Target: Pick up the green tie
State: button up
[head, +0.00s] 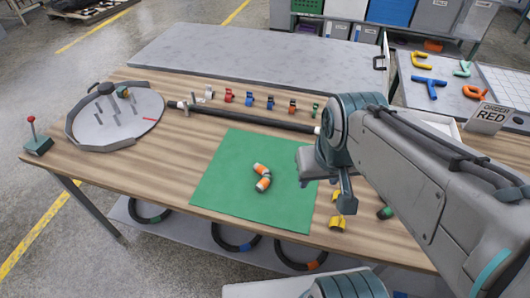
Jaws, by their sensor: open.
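A row of small coloured clips or ties stands along the back of the wooden table. The green tie (315,110) is the small green piece at the row's right end, just left of my arm's wrist.
An orange-and-white jointed piece (262,178) lies on the mat. A dark bar (245,118) lies between the mat and the row of ties. A round tray (88,133) is at the left. A sign (487,118) reads "ORDER RED".

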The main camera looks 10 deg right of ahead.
aim_at(316, 105)
jog(key=k, duration=1.1)
jog(key=u, duration=0.75)
jog(key=i, duration=1.3)
jog(key=z, duration=1.2)
jog(key=i, duration=0.35)
jog(key=z, duration=0.3)
